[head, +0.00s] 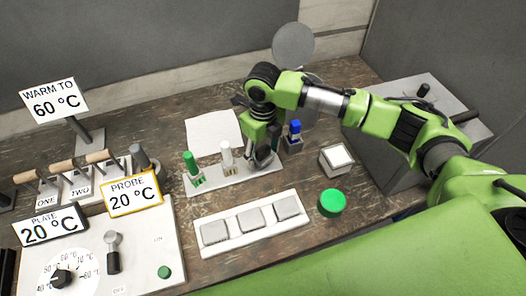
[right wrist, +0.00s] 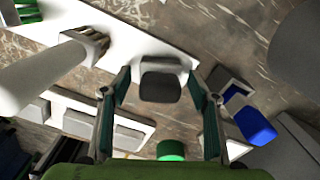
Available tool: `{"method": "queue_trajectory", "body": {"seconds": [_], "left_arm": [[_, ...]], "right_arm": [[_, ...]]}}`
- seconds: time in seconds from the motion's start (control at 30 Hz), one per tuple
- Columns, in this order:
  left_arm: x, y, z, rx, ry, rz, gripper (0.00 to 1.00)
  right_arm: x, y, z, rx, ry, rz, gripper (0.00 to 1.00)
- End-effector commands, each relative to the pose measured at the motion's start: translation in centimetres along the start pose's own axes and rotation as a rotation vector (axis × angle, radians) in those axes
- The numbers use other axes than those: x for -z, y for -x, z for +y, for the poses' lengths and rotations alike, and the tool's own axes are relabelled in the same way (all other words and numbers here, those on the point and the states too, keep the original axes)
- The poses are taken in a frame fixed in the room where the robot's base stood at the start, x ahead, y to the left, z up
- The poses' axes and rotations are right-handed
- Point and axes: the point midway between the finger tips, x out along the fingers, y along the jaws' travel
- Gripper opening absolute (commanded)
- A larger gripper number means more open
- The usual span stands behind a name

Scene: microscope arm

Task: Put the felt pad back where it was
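A small dark grey block (right wrist: 162,80), which may be the felt pad, sits on the right end of the white rack (head: 207,180). In the head view this grey block (head: 265,157) is partly hidden by my right gripper (head: 258,138). In the right wrist view, the fingers of the right gripper (right wrist: 158,85) are apart, one on each side of the block, with gaps visible. Three grey square pads (head: 250,220) lie in a white tray (head: 208,250) in front. I cannot tell for sure which piece is the felt pad. My left gripper is not in view.
A green tube (head: 190,163) and a white tube (head: 226,157) stand on the rack. A blue-capped piece (head: 295,130) stands close right of the gripper. A white-topped block (head: 338,158) and green disc (head: 332,203) are nearer. A white sheet (head: 213,133) lies behind the rack.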

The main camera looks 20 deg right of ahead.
Motion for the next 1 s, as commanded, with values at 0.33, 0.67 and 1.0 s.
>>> {"method": "queue_trajectory", "body": {"seconds": [0.33, 0.67, 1.0], "left_arm": [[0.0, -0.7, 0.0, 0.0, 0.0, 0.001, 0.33], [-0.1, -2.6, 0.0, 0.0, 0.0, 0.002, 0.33], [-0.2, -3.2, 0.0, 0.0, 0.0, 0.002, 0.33]], "right_arm": [[-0.2, 1.8, 0.0, 0.0, -0.001, -0.005, 0.55], [-0.2, 8.8, 0.0, 0.001, 0.001, -0.006, 0.55], [0.0, 12.3, 0.0, -0.001, 0.0, 0.0, 0.55]]}}
